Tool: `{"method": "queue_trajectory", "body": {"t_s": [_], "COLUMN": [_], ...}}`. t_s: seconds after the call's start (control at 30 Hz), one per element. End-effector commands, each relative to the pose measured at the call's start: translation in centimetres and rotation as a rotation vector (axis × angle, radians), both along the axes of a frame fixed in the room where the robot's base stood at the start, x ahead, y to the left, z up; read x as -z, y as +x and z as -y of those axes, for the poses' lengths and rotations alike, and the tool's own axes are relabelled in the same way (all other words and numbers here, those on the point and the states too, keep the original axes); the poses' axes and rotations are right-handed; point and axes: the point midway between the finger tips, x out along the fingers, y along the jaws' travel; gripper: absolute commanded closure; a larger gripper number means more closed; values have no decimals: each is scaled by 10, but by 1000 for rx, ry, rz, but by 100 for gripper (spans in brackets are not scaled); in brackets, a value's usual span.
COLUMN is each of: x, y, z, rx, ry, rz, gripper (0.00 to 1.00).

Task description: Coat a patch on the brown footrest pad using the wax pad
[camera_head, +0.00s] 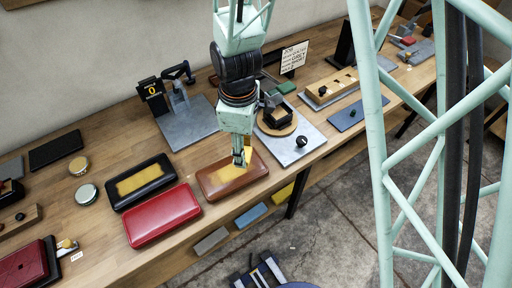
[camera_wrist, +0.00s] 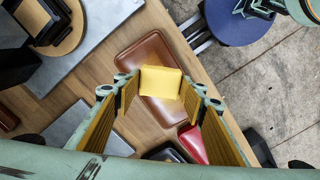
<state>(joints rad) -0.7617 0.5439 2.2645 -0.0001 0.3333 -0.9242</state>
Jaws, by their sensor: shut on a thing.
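The brown footrest pad (camera_head: 208,186) lies on the wooden bench near its front edge, between the red pad and a grey plate. It also shows in the wrist view (camera_wrist: 148,50). A yellowish patch (camera_head: 224,178) shows on its top in the head view. My gripper (camera_head: 242,160) points down over the brown pad and is shut on the yellow wax pad (camera_wrist: 161,82), which sits between the two fingertips in the wrist view. The wax pad covers the middle of the brown pad there. I cannot tell whether the wax pad touches the surface.
A red pad (camera_head: 163,215) and a black pad with a yellow patch (camera_head: 140,182) lie to the left. A grey plate (camera_head: 305,142) with a round wooden piece and black parts lies to the right. The bench front edge drops to a concrete floor (camera_head: 330,225).

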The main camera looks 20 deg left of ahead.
Motion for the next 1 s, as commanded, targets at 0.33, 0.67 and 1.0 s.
{"method": "queue_trajectory", "body": {"t_s": [0.33,0.67,1.0], "x": [0,0,6], "y": [0,0,-1], "z": [0,0,0], "rx": [0,0,-1], "ry": [0,0,0], "rz": [0,0,-1], "gripper": [70,70,70]}}
